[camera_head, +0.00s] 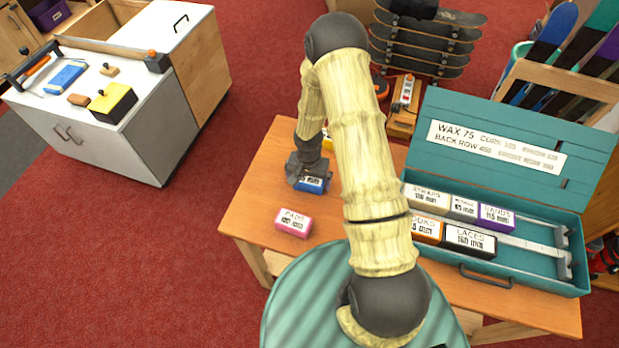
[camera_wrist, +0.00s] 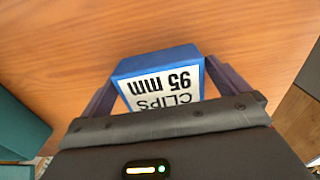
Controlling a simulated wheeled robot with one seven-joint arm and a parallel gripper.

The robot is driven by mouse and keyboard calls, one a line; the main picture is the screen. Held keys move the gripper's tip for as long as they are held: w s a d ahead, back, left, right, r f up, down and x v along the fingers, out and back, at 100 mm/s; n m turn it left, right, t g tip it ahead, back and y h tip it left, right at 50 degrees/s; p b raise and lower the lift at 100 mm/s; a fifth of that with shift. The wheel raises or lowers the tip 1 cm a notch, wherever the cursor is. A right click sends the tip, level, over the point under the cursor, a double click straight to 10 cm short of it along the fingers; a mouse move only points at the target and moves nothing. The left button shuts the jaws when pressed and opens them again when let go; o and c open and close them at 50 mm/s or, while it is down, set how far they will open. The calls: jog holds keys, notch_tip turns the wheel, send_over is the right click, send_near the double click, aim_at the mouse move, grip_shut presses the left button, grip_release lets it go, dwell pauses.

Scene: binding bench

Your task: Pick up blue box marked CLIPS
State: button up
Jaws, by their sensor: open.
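The blue box marked CLIPS (camera_wrist: 160,68) lies on the wooden table and shows upside down in the wrist view, with a white label reading CLIPS 95 mm. In the head view the blue box (camera_head: 312,184) is partly covered by my gripper. My gripper (camera_head: 309,177) is over the box, pointing down. In the wrist view my gripper's two dark fingers (camera_wrist: 160,85) are open, one on each side of the box. I cannot tell whether either finger touches it. The near end of the box is hidden behind the gripper body.
A pink box (camera_head: 294,222) lies left on the table (camera_head: 258,187). Skateboards (camera_head: 428,47) are stacked behind.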

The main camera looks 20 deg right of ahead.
aim_at(309, 179)
jog(key=shift+f, duration=0.3)
jog(key=c, duration=0.9)
jog(key=shift+r, duration=0.15)
notch_tip(309, 179, up, 10)
jog(key=shift+f+b, duration=0.1)
jog(key=shift+b, duration=0.8)
